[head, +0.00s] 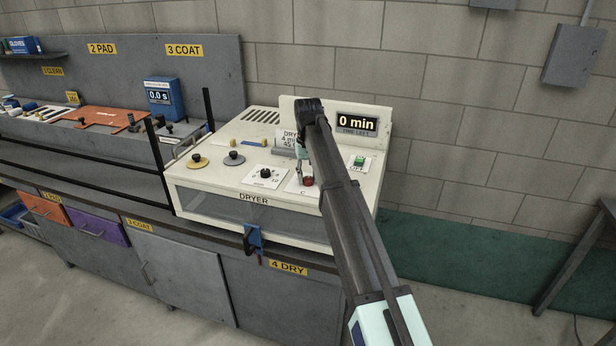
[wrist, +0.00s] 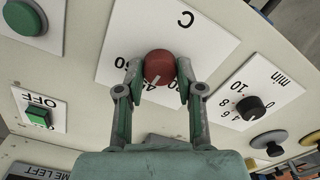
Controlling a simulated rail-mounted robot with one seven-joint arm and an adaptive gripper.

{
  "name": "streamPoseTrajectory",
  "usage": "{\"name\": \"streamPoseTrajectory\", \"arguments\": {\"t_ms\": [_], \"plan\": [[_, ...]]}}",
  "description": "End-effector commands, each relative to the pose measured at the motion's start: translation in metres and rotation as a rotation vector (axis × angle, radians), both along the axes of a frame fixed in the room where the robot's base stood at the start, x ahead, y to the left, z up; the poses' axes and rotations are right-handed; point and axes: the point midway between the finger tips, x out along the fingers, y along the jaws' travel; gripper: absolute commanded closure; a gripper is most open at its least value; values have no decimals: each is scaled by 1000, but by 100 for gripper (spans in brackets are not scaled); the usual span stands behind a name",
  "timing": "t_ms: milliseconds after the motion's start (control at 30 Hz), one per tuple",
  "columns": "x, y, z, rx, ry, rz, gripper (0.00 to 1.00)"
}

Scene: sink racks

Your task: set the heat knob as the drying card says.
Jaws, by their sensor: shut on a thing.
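The red heat knob (wrist: 158,66) sits on a white dial plate (wrist: 205,45) marked C. My gripper (wrist: 157,85) is shut on the knob, one finger on each side. A white pointer line shows on the knob's lower part in the wrist view, slanting down-left. The dial numbers are partly hidden by my fingers. In the head view the knob (head: 307,181) shows below my gripper on the dryer top. The drying card (head: 290,136) stands behind, partly covered by my arm. It reads "DRY", "4 m" and a line starting with 4, its end hidden.
The black minutes knob (head: 265,173) is left of the heat knob in the head view. The display (head: 357,124) reads 0 min. A blue clamp (head: 252,239) hangs at the dryer's front edge.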

Motion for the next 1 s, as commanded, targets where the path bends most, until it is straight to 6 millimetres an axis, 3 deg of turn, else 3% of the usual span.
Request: {"name": "streamPoseTrajectory", "arguments": {"t_ms": [667, 700, 767, 1000], "plan": [[-1, 0, -2, -1, 3, 71, 98], [-1, 0, -2, -1, 3, 71, 56], [-1, 0, -2, -1, 3, 70, 38], [-1, 0, -1, 0, 1, 70, 38]]}}
